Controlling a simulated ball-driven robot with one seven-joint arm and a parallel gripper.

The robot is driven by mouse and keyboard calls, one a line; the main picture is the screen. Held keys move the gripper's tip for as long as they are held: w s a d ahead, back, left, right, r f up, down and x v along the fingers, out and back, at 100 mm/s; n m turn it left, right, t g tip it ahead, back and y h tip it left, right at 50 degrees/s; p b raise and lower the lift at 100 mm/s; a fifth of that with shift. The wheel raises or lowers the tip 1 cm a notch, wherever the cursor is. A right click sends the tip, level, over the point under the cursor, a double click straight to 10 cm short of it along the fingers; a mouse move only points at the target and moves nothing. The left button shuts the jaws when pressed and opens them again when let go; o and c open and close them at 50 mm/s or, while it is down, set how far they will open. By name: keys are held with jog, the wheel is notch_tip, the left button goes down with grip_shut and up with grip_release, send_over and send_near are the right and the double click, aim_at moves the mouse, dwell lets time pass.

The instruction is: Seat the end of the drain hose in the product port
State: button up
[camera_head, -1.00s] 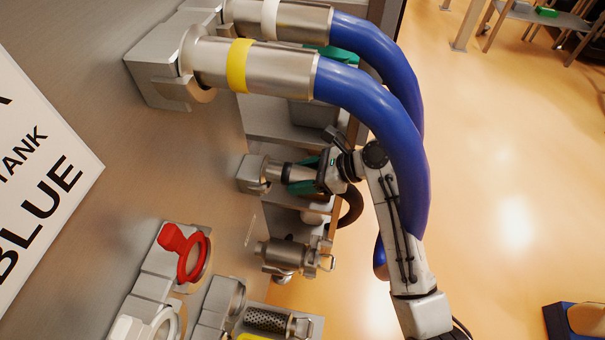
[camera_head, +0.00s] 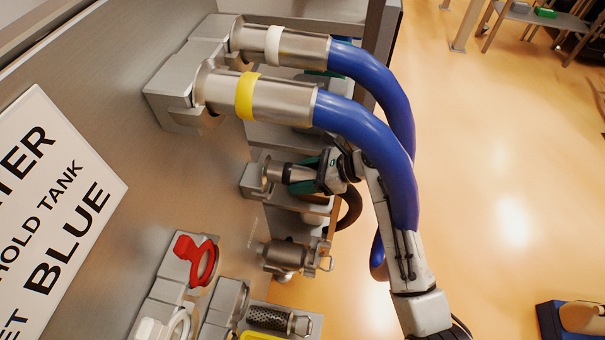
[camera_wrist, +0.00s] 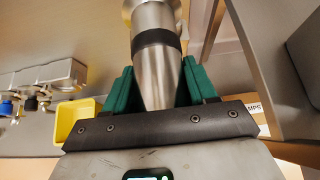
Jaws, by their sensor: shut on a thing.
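My gripper (camera_head: 306,176), with green fingers, is shut on the metal end of the drain hose (camera_wrist: 158,72), which carries a black band. In the head view the hose end (camera_head: 277,172) points left at a grey block with a round metal port (camera_head: 256,178). The end is lined up with this port and appears to meet it. I cannot tell how deep it sits. In the wrist view the green fingers flank the metal end, and its far tip runs out of the top of the picture. A dark hose (camera_head: 350,210) curves below my gripper.
Two thick blue hoses with metal ends, one yellow-banded (camera_head: 247,95) and one white-banded (camera_head: 273,45), arch over my arm. A red clamp (camera_head: 195,258), a metal fitting (camera_head: 288,257) and a perforated strainer (camera_head: 268,318) are below. A yellow bin (camera_wrist: 73,121) shows in the wrist view.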

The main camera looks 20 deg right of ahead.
jog(key=shift+s+d+r+p, duration=0.15)
jog(key=shift+s+d+p, duration=0.25)
jog(key=shift+d+p, duration=0.15)
jog(key=shift+s+d+r+p, duration=0.1)
jog(key=shift+s+d+p, duration=0.35)
jog(key=shift+d, duration=0.2)
jog(key=shift+s+d+f, duration=0.1)
jog(key=shift+s+d, duration=0.45)
jog(key=shift+d, duration=0.25)
jog(key=shift+s+d+r, duration=0.1)
jog(key=shift+s+d, duration=0.5)
jog(key=shift+d, duration=0.2)
jog(key=shift+s+d+f, duration=0.1)
jog(key=shift+s+d, duration=0.45)
jog(key=shift+d, duration=0.25)
